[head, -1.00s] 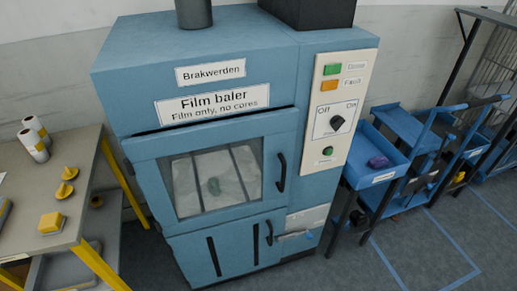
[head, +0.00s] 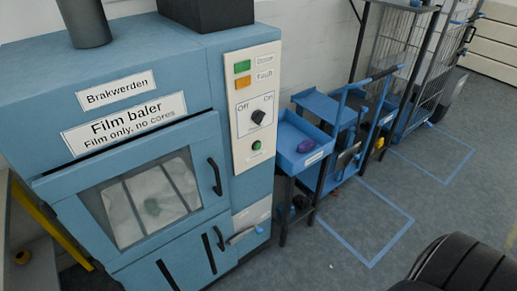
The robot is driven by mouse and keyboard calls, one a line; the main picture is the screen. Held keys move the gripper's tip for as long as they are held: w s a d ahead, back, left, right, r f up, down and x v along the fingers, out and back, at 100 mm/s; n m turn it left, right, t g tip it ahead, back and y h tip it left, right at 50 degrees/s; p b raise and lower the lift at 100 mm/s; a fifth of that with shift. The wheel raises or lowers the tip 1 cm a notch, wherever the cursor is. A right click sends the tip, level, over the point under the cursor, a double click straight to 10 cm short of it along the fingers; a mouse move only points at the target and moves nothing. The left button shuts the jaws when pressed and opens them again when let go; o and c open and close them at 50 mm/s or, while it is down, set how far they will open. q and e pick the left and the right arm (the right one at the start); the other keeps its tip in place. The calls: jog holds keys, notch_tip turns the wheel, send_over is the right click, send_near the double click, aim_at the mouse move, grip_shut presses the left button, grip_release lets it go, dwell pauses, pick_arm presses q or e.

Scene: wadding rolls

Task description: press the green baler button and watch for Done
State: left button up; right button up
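The blue film baler (head: 160,58) stands at the left in the head view, with its windowed door (head: 205,130) shut. Its pale control panel (head: 268,70) faces me on the right part of the front. The green button (head: 257,146) is low on the panel, below the black Off/On knob (head: 257,117). At the top are a green lamp (head: 242,66) labelled Done and an orange lamp (head: 243,82) labelled Fault. I cannot tell whether either is lit. Something pale with a green piece lies behind the window. Neither gripper is in view.
A blue cart with a tray (head: 290,140) holding a purple item (head: 306,146) stands right of the baler. Wire cages (head: 395,45) stand behind. Blue floor outlines (head: 385,245) mark open floor at the right. A table edge (head: 8,215) shows at far left.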

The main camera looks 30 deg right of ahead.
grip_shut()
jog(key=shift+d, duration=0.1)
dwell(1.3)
